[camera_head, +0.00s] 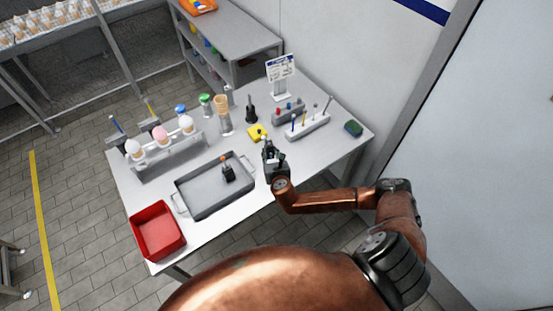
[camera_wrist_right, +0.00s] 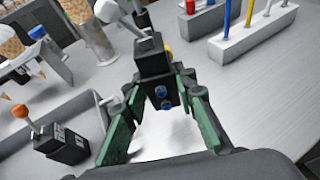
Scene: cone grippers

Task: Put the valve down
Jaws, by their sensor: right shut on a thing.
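My right gripper (camera_head: 269,153) is over the white table, just right of the grey metal tray (camera_head: 199,196). It is shut on a black valve (camera_wrist_right: 155,68) with two blue ports and a grey lever on top. In the right wrist view, the green-padded fingers (camera_wrist_right: 160,92) stand on either side of the valve's body. In the head view the held valve is small and partly hidden by the gripper. Another black valve with an orange knob (camera_head: 228,173) stands in the tray; it also shows in the wrist view (camera_wrist_right: 62,145). My left gripper is not in view.
A red bin (camera_head: 158,231) sits at the table's front left. A rack of cones (camera_head: 170,153) stands at the back left. A yellow block (camera_head: 257,132), a black bottle (camera_head: 251,112) and a white holder with coloured rods (camera_head: 308,128) lie beyond my gripper. Bare tabletop shows right of it.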

